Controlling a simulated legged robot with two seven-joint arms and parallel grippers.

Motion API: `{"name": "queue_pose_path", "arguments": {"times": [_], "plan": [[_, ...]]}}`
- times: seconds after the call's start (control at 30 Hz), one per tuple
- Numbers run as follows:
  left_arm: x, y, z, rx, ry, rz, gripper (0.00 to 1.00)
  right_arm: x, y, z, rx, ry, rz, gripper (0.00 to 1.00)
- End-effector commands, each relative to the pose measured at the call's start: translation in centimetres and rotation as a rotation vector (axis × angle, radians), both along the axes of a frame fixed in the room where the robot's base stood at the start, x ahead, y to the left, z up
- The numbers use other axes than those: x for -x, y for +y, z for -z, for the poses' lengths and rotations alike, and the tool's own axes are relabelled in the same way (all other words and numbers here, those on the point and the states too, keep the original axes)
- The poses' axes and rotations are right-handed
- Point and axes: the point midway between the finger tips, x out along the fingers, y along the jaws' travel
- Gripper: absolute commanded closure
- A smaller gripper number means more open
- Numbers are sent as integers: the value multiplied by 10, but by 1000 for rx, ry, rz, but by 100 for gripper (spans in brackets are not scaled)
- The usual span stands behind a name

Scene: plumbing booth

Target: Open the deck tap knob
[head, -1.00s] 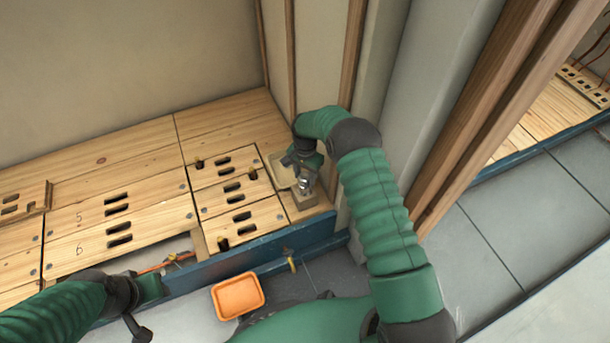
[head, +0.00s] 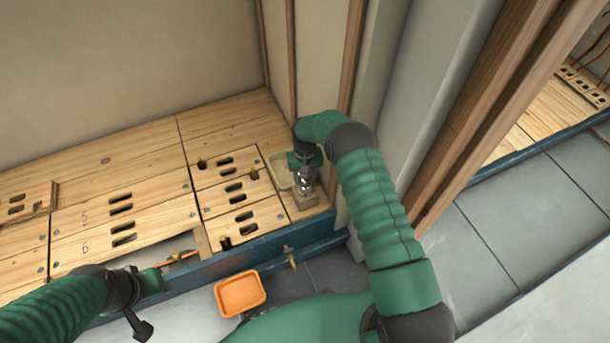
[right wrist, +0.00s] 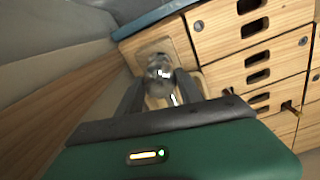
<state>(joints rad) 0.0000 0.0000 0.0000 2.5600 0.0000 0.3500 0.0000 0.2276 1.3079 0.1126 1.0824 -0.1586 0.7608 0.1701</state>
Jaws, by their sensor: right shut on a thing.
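The deck tap knob (right wrist: 159,68) is a shiny metal knob on a pale wooden block (right wrist: 150,50) at the deck's corner. In the right wrist view it sits between the two dark fingers of my right gripper (right wrist: 160,84), which are shut on it. In the head view the tap (head: 304,176) shows as a small metal shape just beside my right gripper (head: 305,170), partly hidden by the wrist.
The wooden deck (head: 120,160) has slotted panels left of the tap. A blue beam (head: 215,271) runs along its front edge. An orange tray (head: 240,294) lies on the floor. A wall and wooden studs (head: 490,110) stand close on the right of my right arm.

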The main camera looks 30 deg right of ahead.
Motion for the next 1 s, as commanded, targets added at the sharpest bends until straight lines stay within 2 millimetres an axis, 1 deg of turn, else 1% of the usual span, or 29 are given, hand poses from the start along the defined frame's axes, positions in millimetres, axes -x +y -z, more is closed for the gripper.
{"name": "queue_pose_path", "arguments": {"times": [0.03, 0.2, 0.43, 0.7, 1.0], "plan": [[0, 0, -2, 0, 0, 0, 64, -3, -2, -2, 3, -11, -35, 97], [0, 0, -4, 0, 0, 0, 64, -4, -1, -2, 3, -12, -154, 97], [0, 0, -5, 0, 0, 0, 64, -4, -1, -2, 4, -12, -263, 97], [0, 0, -6, 0, 0, 0, 64, -5, -1, -2, 5, -14, -310, 97], [0, 0, -6, 0, 0, 0, 64, -5, -1, -3, 4, -14, -313, 97]]}}
